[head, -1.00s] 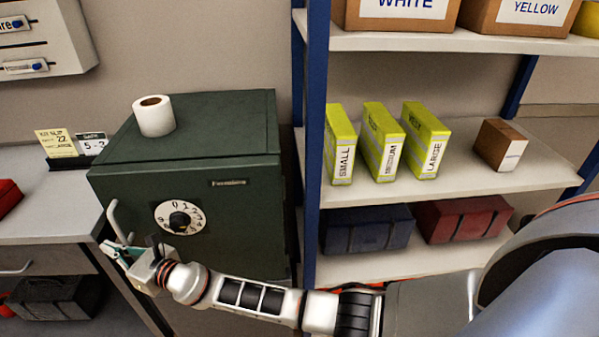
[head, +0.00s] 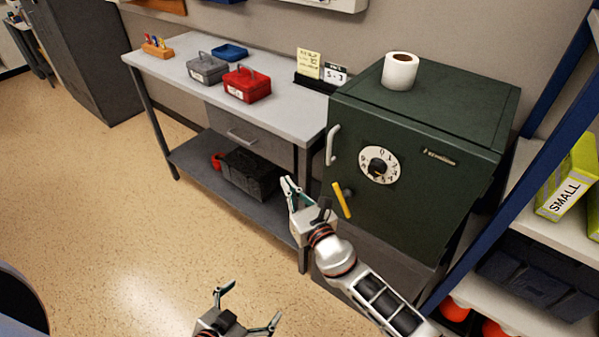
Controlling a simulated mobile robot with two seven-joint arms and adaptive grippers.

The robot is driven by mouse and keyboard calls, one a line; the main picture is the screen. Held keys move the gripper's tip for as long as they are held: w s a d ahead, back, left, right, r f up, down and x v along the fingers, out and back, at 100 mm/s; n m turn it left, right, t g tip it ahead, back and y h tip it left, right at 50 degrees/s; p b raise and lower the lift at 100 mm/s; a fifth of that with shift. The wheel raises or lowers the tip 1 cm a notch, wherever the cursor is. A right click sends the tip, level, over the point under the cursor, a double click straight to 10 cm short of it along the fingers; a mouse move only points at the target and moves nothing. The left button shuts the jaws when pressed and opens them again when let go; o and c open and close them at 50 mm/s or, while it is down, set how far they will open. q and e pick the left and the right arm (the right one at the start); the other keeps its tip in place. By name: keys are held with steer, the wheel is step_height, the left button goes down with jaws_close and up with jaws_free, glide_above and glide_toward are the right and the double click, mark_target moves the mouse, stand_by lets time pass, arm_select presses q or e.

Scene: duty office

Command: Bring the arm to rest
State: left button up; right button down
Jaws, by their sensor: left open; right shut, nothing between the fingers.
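My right arm reaches in from the lower right. Its gripper (head: 289,187) is shut and empty, in front of the lower left of the green safe (head: 450,115). No contact with the safe is clear. My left gripper (head: 252,303) is open and empty at the bottom of the head view, over the floor. The safe's door looks closed. It has a white dial (head: 379,166), a pale handle (head: 332,145) and a yellow lever (head: 342,200) close to my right gripper's wrist. A paper roll (head: 399,71) stands on top of the safe.
A blue-framed shelf (head: 505,205) stands at right. The floor (head: 110,220) at left is open.

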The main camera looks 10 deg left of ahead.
steer(key=shift+s+a+f, duration=0.1)
steer(key=shift+s+a, duration=0.1)
steer(key=shift+s, duration=0.45)
steer(key=s+d+f+m+h, duration=0.2)
steer(key=s+d+f+m, duration=0.3)
steer(key=d+m, duration=0.45)
steer(key=s+d+f+m+g+h, duration=0.1)
steer(key=s+d+f+m+h, duration=0.25)
steer(key=d+f+m, duration=0.4)
steer(key=s+d+f+m+h, duration=0.2)
steer(key=s+d+f+m, duration=0.25)
steer(key=d+m, duration=0.6)
steer(key=s+d+f+m+g+h, duration=0.1)
steer(key=s+d+m, duration=0.9)
steer(key=s+m, duration=0.1)
steer(key=shift+f+m+g, duration=0.15)
steer(key=shift+m+g, duration=0.25)
steer(key=shift+m, duration=0.15)
steer(key=shift+w, duration=0.15)
